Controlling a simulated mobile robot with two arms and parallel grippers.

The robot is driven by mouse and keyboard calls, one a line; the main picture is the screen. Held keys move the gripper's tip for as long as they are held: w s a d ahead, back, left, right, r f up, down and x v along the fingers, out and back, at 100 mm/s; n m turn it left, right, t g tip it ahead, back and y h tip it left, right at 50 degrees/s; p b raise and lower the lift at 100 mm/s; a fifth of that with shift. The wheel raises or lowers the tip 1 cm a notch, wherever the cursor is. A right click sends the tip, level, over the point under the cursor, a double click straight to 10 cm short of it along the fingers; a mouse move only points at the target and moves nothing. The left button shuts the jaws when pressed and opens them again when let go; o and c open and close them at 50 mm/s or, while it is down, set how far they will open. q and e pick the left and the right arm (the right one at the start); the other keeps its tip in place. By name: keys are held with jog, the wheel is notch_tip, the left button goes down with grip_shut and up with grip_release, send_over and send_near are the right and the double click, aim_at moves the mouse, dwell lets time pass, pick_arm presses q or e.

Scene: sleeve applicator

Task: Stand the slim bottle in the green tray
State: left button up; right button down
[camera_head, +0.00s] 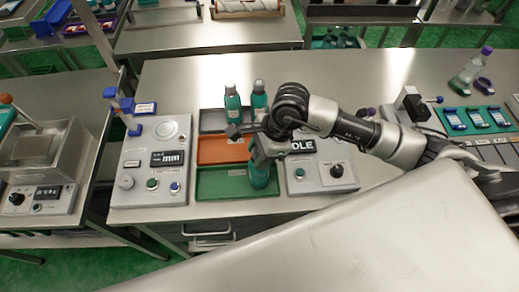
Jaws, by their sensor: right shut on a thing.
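The green tray (215,183) is the nearest of three trays set in the middle of the steel bench. My right gripper (260,157) comes in from the right and is shut on a teal bottle (260,178), which looks like the slim bottle. The bottle is about upright, with its lower part over the right part of the green tray. Its top is hidden by the gripper, and I cannot tell whether its base touches the tray floor. My left gripper is out of view.
Behind are an orange tray (212,152) and a grey tray (211,120) with two teal bottles (233,106) standing at its right. A control panel (135,185) stands left of the trays, another (318,184) right. Free bench lies behind.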

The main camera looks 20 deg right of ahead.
jog(key=c, duration=0.6)
grip_release()
pick_arm(q)
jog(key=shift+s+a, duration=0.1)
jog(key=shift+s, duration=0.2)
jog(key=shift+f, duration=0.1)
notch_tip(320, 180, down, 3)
jog(key=b, duration=0.2)
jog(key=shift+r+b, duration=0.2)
jog(key=shift+b, duration=0.15)
pick_arm(e)
jog(key=v, duration=1.2)
